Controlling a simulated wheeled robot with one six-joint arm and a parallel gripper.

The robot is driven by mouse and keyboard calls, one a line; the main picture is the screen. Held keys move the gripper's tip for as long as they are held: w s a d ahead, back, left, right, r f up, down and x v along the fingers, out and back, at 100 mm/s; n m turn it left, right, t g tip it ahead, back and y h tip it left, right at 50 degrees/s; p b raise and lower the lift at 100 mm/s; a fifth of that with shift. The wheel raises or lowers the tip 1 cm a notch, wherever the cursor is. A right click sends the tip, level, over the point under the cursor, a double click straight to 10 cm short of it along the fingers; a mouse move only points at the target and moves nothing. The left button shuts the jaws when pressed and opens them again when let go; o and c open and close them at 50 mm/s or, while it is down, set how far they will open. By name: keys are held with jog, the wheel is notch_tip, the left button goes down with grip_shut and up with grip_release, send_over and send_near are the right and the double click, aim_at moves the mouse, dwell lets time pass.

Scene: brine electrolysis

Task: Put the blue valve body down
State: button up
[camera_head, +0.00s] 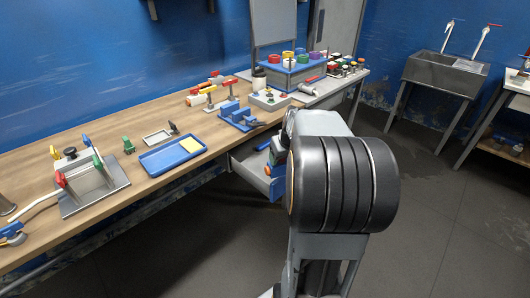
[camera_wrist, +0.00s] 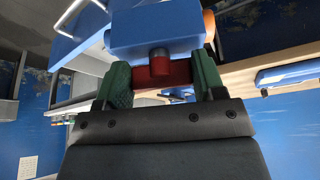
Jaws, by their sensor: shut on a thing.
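In the wrist view, my gripper (camera_wrist: 163,74) has green fingers closed on either side of a red part. This red part joins a grey stub under a blue block, the blue valve body (camera_wrist: 158,30), which fills the top middle of the view. In the head view my arm covers most of the gripper. The valve body cannot be made out clearly there.
The wooden bench (camera_head: 110,205) holds a blue tray (camera_head: 180,160) with a yellow pad, a blue fixture (camera_head: 238,116), and a grey box with coloured valve handles (camera_head: 92,187). A blue-topped rack (camera_head: 290,65) stands further back. The floor to the right is clear.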

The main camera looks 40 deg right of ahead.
jog(key=shift+w+d+f, duration=0.5)
jog(key=shift+w+f, duration=1.6)
jog(key=shift+w, duration=0.15)
jog(key=shift+w+d+f, duration=0.45)
jog(key=shift+w+f, duration=1.7)
jog(key=shift+w, duration=0.15)
jog(key=shift+w+d+f, duration=0.5)
jog(key=shift+w+f, duration=1.6)
jog(key=shift+w, duration=0.15)
jog(key=shift+f, duration=0.2)
jog(key=o, duration=1.3)
jog(key=shift+o, duration=0.2)
